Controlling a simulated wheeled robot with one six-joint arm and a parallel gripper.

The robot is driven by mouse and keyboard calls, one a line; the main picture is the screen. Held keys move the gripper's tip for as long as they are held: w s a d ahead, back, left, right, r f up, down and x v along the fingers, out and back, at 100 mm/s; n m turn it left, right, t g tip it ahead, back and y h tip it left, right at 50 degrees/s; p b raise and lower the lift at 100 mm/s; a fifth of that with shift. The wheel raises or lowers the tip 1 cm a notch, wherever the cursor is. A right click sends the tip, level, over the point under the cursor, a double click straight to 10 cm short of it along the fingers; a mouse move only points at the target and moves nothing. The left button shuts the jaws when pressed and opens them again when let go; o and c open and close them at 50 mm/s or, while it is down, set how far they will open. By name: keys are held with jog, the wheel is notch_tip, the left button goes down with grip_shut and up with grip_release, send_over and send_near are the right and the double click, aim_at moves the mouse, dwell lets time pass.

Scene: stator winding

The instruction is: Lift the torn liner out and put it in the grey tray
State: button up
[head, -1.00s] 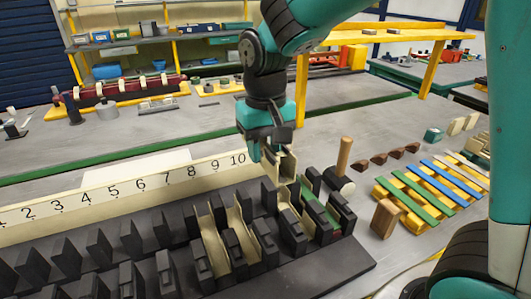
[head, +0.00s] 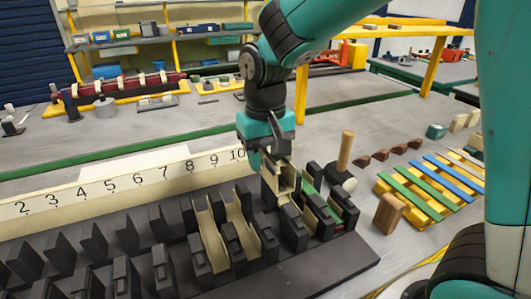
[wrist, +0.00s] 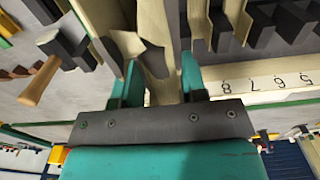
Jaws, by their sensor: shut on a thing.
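My gripper (head: 272,158) points down over the right end of the dark slotted stator block (head: 325,268). It is shut on a cream channel-shaped liner (head: 284,182), which stands among the block's teeth in the head view. I cannot tell whether its lower end is clear of the slot. In the wrist view the liner (wrist: 150,62) lies between the two green fingers (wrist: 160,85), and its edge there looks jagged. Other cream liners (head: 208,235) sit in slots to the left. I cannot make out a grey tray.
A numbered cream rail (head: 125,187) runs behind the block. A wooden-handled mallet (head: 346,150) stands just right of the gripper. A wooden block (head: 389,213) and a yellow rack with coloured strips (head: 430,190) lie farther right.

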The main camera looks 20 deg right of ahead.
notch_tip(320, 180, down, 7)
jog(key=b, duration=0.4)
jog(key=shift+r, duration=0.2)
dwell(0.4)
